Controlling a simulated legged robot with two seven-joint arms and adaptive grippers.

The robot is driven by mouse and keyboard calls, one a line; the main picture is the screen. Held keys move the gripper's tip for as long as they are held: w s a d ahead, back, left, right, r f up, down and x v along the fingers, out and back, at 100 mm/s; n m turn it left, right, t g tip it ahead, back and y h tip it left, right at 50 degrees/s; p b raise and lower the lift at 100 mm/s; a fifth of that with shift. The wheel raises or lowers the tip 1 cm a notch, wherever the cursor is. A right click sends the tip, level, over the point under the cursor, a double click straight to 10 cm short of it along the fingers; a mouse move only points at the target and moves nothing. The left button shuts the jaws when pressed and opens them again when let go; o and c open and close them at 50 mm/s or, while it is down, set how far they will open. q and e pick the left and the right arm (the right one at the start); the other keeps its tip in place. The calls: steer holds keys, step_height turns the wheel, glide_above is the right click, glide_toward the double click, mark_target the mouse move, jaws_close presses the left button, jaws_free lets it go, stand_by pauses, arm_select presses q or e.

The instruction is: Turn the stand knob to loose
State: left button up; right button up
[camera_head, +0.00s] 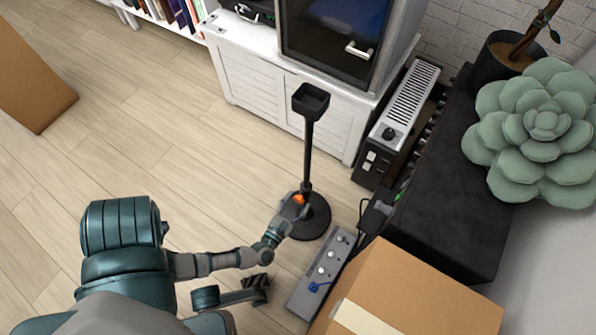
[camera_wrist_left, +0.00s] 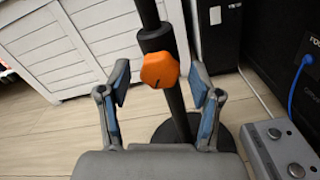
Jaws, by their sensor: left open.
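The stand is a thin black pole (camera_head: 308,150) on a round black base (camera_head: 312,218), with a dark open-topped head (camera_head: 311,100). Its orange knob (camera_head: 299,198) is low on the pole; in the left wrist view the knob (camera_wrist_left: 159,70) is faceted, with a small dark mark near its lower edge. My left gripper (camera_head: 290,207) is at the knob's height. In the left wrist view its open fingers (camera_wrist_left: 158,90) stand either side of the knob, with visible gaps. My right gripper (camera_head: 259,288) seems to be the small dark part below the left arm; its jaws are unclear.
A grey box with knobs and a blue plug (camera_head: 318,275) lies right of the base. A cardboard box (camera_head: 410,300) is at lower right. A white cabinet (camera_head: 260,85) and a heater (camera_head: 405,105) stand behind. Floor to the left (camera_head: 130,140) is clear.

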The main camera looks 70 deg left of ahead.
arm_select(q)
steer(key=v, duration=0.6)
steer(key=shift+s, duration=0.25)
steer(key=shift+d+f, duration=0.15)
